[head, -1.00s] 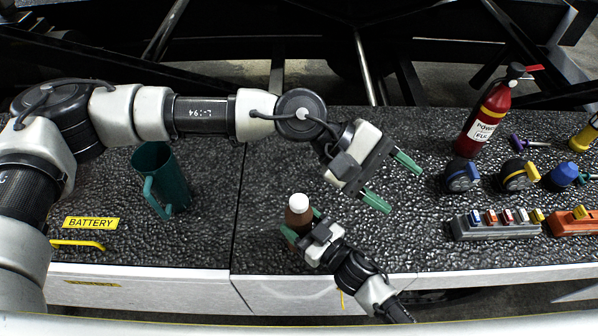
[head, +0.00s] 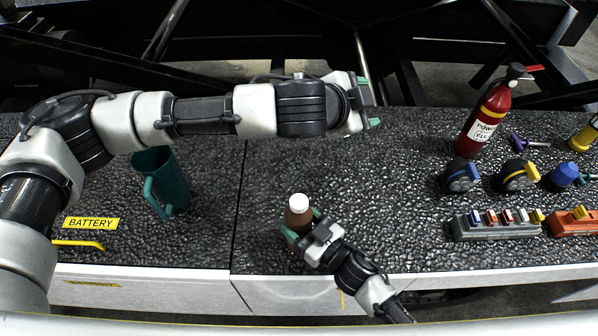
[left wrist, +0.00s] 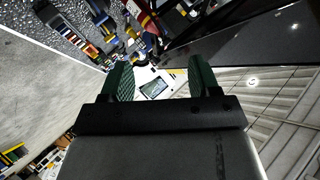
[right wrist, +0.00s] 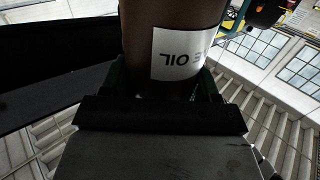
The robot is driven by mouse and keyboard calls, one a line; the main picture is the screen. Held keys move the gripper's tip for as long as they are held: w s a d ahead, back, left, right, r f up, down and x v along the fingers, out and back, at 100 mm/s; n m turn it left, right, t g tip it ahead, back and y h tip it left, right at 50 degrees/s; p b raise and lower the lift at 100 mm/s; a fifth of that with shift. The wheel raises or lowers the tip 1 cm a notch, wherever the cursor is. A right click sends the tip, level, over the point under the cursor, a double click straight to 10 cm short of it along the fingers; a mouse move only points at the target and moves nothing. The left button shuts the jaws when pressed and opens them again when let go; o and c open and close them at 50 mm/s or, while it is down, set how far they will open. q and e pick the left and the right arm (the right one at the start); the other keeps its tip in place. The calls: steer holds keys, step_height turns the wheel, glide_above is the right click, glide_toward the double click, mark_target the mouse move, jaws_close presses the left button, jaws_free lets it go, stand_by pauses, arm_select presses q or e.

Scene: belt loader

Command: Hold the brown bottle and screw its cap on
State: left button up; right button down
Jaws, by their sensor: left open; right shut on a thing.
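The brown bottle (head: 297,222) stands upright near the front edge of the counter in the head view. A white cap (head: 299,203) sits on its top; I cannot tell how tightly. My right gripper (head: 302,230) is shut on the bottle's body from the front right. In the right wrist view the brown bottle (right wrist: 172,30) fills the space between the fingers, with a white label reading OIL. My left gripper (head: 369,103) is open and empty, up and to the right of the bottle, over the back of the counter. Its spread green fingers show in the left wrist view (left wrist: 160,82).
A teal jug (head: 168,182) stands left of the bottle. The counter between bottle and rack is clear.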

arm_select(q)
steer(key=s+a+f+n+g+y, duration=0.25)
steer(key=a+f+n+y, duration=0.2)
steer(key=n, duration=0.45)
steer(key=n+g+y, duration=0.4)
steer(key=n+g, duration=0.1)
steer(key=n, duration=0.3)
glide_above(299, 201)
steer(key=f, duration=0.3)
steer(key=shift+w+d+f, duration=0.2)
steer(key=shift+w+d, duration=0.1)
steer(key=shift+w, duration=0.05)
steer(key=shift+s+a+n+g+y, duration=0.35)
steer(key=shift+s+n, duration=0.05)
steer(key=shift+n, duration=0.1)
steer(key=shift+f, duration=4)
